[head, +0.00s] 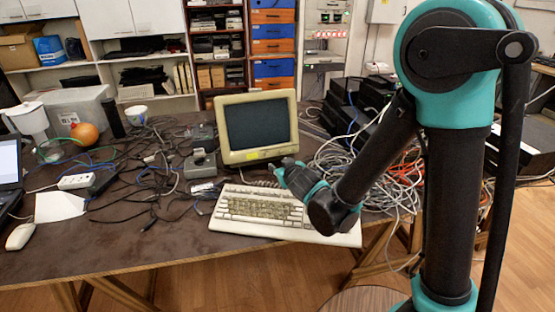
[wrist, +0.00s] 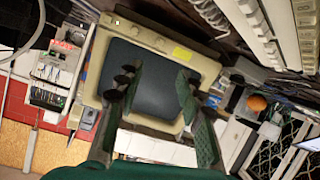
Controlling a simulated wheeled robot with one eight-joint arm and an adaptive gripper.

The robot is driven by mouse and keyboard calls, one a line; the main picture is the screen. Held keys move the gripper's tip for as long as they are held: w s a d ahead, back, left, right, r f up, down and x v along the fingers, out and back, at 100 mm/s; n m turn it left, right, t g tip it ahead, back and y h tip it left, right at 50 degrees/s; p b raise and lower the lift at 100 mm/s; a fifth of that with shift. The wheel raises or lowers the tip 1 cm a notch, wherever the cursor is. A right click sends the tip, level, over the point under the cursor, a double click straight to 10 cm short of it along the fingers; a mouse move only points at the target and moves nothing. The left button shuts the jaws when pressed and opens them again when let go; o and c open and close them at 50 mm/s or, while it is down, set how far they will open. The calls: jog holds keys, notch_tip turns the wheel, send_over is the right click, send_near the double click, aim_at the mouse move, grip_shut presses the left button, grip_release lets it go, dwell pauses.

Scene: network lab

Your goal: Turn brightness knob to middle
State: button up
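A small beige monitor (head: 288,111) with a dark screen stands on the table, with a yellow label on its lower bezel. My gripper (head: 281,174) is just in front of the monitor's lower right corner, above the back of the keyboard. In the wrist view my gripper (wrist: 157,76) has its two fingers wide apart, with only the screen behind the gap.
A white keyboard (head: 283,229) lies below my gripper, in front of the monitor. Tangled grey cables (head: 341,163) lie right of the monitor, and dark cables spread to the left. Grey adapters (head: 202,160) stand left of the monitor.

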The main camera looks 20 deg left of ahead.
aim_at(268, 155)
jog(key=x, duration=1.7)
jog(key=shift+a, duration=0.1)
grip_shut()
